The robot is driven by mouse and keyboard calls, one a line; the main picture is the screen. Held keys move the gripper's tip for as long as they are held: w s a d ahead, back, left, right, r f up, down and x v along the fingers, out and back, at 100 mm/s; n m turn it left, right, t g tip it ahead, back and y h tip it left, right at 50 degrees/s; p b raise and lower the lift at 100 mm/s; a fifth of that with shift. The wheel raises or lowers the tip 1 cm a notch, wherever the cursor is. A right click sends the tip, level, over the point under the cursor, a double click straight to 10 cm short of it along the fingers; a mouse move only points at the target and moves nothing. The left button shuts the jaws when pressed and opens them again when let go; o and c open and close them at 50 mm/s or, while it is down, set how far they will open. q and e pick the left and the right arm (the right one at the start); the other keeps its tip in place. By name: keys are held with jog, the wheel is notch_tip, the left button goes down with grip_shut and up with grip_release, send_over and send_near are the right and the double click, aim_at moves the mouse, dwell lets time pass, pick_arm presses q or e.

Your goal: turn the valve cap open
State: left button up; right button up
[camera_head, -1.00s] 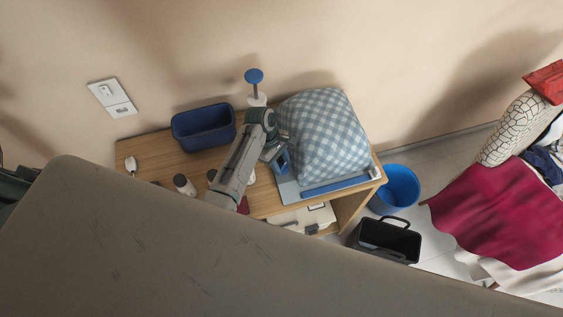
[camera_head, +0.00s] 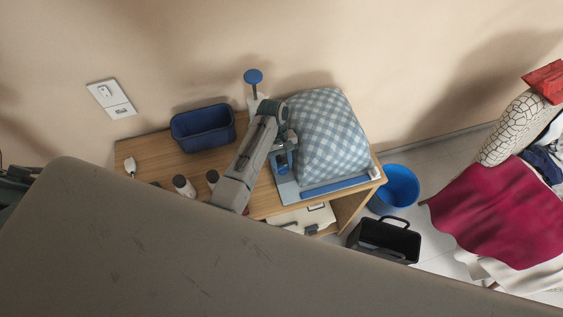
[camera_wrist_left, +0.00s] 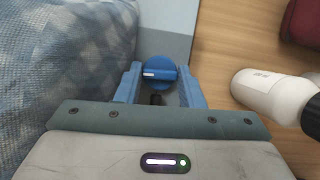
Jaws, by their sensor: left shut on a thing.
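The valve cap (camera_wrist_left: 159,72) is a round blue knob with a white bar across it, on a pale blue-grey surface beside the checked bag. My left gripper (camera_wrist_left: 159,78) is shut on the cap, with a blue finger on each side of it. The white bar lies roughly level in the left wrist view. In the head view my left gripper (camera_head: 284,158) points down at the left edge of the blue-and-white checked bag (camera_head: 328,135); the cap is hidden there. The bag looks puffed up. My right gripper is not in view.
A pump with a blue top (camera_head: 253,76) stands behind my left arm. A blue bin (camera_head: 203,128) and white bottles (camera_head: 184,186) are on the wooden table (camera_head: 150,150). A blue bucket (camera_head: 399,187) and black basket (camera_head: 385,240) stand on the floor to the right.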

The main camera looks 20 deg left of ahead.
pick_arm(q)
jog(key=shift+m, duration=0.5)
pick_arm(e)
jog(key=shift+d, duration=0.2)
pick_arm(q)
jog(key=o, duration=1)
